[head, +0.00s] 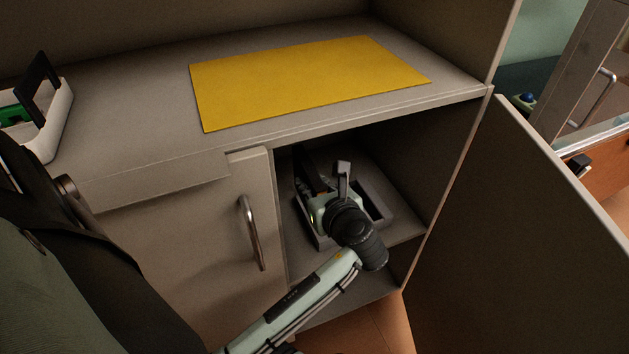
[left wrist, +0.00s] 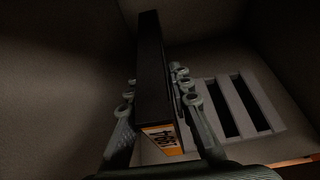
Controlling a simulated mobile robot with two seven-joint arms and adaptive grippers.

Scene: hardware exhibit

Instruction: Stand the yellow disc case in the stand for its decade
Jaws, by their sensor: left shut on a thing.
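My left gripper (head: 325,190) is inside the open lower cabinet, shut on an upright black case (left wrist: 152,70). In the left wrist view the case stands between my fingers (left wrist: 158,118). A grey slotted stand (left wrist: 234,105) is to the right of the case, with dark slots that look empty. In the head view the stand (head: 387,202) sits on the cabinet shelf, partly hidden by my gripper. I cannot tell whether the case touches it. My right gripper is out of view.
A yellow mat (head: 310,80) lies on the counter above. A white stand (head: 58,125) with a green item and a black item is at the far left. The cabinet's right door (head: 530,230) is open; the left door (head: 190,240) is closed. The cabinet walls are close around my gripper.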

